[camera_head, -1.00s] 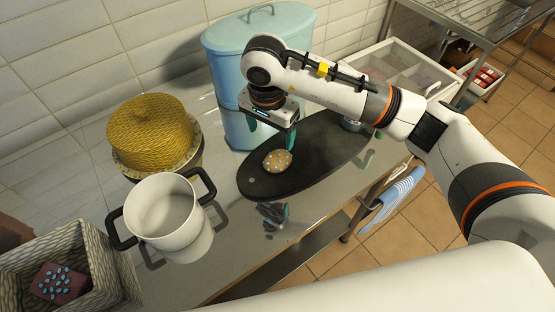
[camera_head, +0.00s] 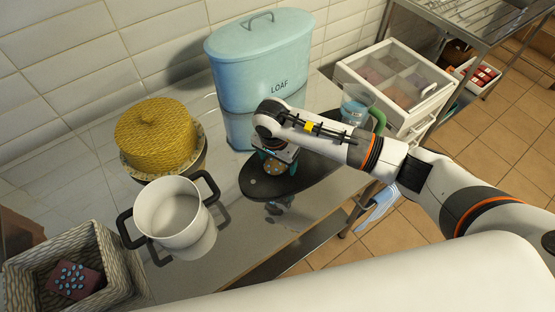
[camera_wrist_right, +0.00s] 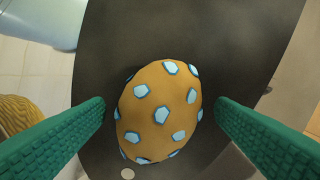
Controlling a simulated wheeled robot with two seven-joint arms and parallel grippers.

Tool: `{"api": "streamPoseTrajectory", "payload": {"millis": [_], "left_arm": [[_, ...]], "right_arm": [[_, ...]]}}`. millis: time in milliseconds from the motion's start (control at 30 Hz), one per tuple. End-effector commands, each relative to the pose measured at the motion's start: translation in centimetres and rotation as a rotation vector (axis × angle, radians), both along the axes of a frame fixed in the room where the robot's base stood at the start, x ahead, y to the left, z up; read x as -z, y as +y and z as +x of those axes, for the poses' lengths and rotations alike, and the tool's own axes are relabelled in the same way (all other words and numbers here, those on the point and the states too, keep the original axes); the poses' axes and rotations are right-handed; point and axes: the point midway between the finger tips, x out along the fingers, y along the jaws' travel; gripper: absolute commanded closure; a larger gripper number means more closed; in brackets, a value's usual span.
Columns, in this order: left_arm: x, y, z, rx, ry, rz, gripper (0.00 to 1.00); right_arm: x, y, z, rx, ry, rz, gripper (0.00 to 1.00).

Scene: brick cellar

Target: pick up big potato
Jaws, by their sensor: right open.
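The big potato (camera_wrist_right: 150,120) is orange-brown with pale blue angular spots. It lies on the dark oval board (camera_head: 306,190), and in the head view only a part of the potato (camera_head: 273,166) shows beneath my right gripper (camera_head: 274,172). In the right wrist view the green fingers of my right gripper (camera_wrist_right: 160,122) stand open, one on each side of the potato, with a gap on both sides. The right gripper points down over the potato. My left gripper is not in view.
A white two-handled pot (camera_head: 172,212) and a yellow woven-looking dome (camera_head: 155,135) stand left of the board. A blue LOAF bin (camera_head: 262,65) stands behind. A wicker basket (camera_head: 112,262) is at the lower left, and a white compartment box (camera_head: 415,120) at the right.

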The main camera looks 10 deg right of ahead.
Motion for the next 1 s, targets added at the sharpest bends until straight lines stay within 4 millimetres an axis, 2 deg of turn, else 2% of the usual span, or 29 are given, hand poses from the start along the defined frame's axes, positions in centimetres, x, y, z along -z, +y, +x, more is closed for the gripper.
{"api": "streamPoseTrajectory", "payload": {"millis": [200,500,767,867,1000], "left_arm": [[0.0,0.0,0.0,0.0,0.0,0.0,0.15],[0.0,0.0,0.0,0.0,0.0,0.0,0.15],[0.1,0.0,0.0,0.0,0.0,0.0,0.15],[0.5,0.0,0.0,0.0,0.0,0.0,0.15],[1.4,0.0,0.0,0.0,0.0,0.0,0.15]], "right_arm": [[0.1,0.0,0.0,0.0,-0.001,0.001,0.23],[0.1,0.0,0.0,0.0,-0.001,0.001,0.72],[-0.2,0.0,0.1,0.0,-0.003,0.001,0.73],[-1.1,0.1,0.2,-0.001,-0.006,0.003,0.73],[-3.7,0.0,0.2,-0.001,-0.009,0.002,0.73]]}}
